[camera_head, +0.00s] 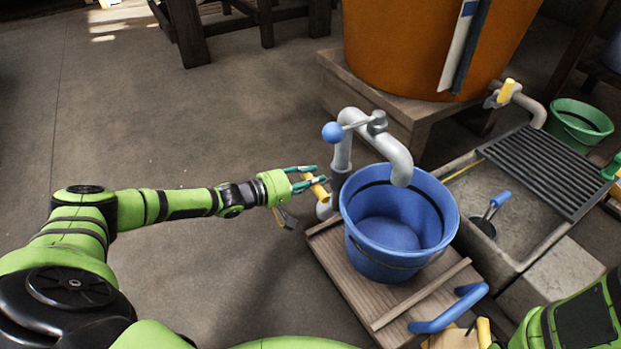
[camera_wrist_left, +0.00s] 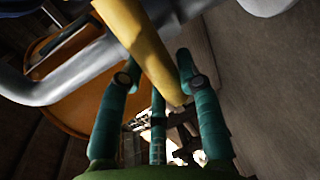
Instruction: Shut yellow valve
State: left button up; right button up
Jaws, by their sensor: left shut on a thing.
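The yellow valve handle (camera_head: 315,187) sits low on the grey pipe (camera_head: 342,155), left of the blue bucket. My left gripper (camera_head: 304,180) reaches in from the left and is shut on this handle. In the left wrist view the yellow handle (camera_wrist_left: 143,45) runs slantwise between the teal fingers (camera_wrist_left: 155,85). The grey pipe shows behind it there. A second yellow handle (camera_head: 506,92) is on another tap at the back right.
A blue bucket (camera_head: 372,255) stands on a wooden board (camera_head: 328,255) under the grey spout, which has a blue-knobbed lever (camera_head: 333,132). A stone sink (camera_head: 487,250) with a dark grate (camera_head: 550,170) is on the right. A large orange tub (camera_head: 420,50) stands behind. The floor at left is clear.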

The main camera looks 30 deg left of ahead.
dwell(0.3)
pick_arm(q)
jog(key=o, duration=1.2)
jog(key=shift+s, duration=0.1)
jog(key=shift+s+a, duration=0.25)
jog(key=shift+s, duration=0.05)
jog(key=v, duration=1.1)
jog(key=shift+d+r, duration=0.1)
jog(key=shift+r, duration=0.1)
